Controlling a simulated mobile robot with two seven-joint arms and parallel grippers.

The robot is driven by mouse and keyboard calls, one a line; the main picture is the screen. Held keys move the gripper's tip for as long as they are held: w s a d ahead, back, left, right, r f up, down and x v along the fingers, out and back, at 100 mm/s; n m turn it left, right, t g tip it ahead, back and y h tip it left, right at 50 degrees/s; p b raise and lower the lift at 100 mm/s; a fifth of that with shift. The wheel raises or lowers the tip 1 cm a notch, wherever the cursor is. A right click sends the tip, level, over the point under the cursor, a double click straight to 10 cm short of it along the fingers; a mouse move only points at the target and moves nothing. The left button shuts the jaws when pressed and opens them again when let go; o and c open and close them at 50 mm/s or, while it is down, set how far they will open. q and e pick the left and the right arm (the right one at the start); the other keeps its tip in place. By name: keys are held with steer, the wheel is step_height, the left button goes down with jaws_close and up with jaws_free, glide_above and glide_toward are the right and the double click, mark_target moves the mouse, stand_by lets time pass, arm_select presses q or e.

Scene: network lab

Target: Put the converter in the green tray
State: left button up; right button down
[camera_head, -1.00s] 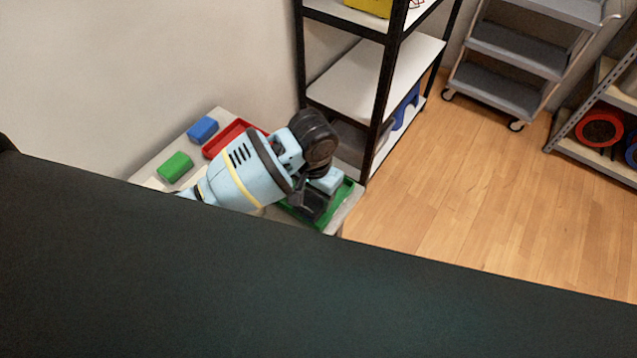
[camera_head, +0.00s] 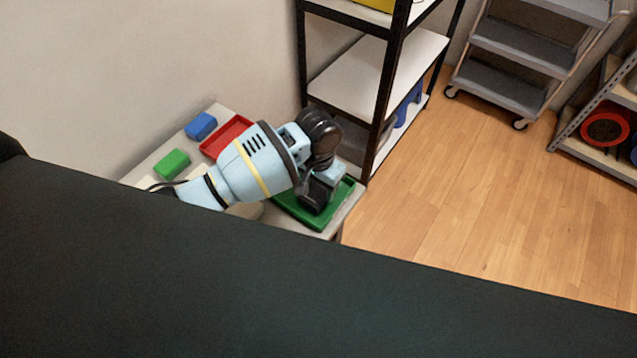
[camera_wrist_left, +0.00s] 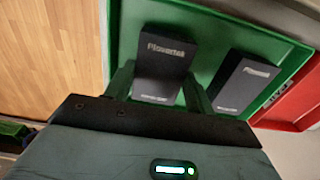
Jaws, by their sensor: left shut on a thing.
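The green tray (camera_head: 341,207) sits at the right end of the light table. My left gripper (camera_head: 318,192) is over it, pointing down. In the left wrist view, the gripper (camera_wrist_left: 158,86) is shut on a black box-shaped converter (camera_wrist_left: 164,62) with "Plovertek" lettering. The held converter is inside the tray's outline; I cannot tell whether it touches the tray floor. A second, similar black box (camera_wrist_left: 243,82) lies in the green tray (camera_wrist_left: 213,42) beside it, towards the red tray. My right gripper is not in view.
A red tray (camera_head: 224,136), a blue block (camera_head: 201,126) and a green block (camera_head: 172,164) are farther left on the table. A black-framed shelf (camera_head: 345,85) stands close behind the green tray. Open wooden floor (camera_head: 455,200) lies to the right.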

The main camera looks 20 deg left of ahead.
mark_target(318, 189)
arm_select(q)
steer(key=shift+f, duration=0.1)
steer(key=o, duration=1.2)
steer(key=shift+c, duration=0.2)
step_height(318, 189, up, 12)
steer(key=p, duration=0.1)
steer(key=shift+p, duration=0.35)
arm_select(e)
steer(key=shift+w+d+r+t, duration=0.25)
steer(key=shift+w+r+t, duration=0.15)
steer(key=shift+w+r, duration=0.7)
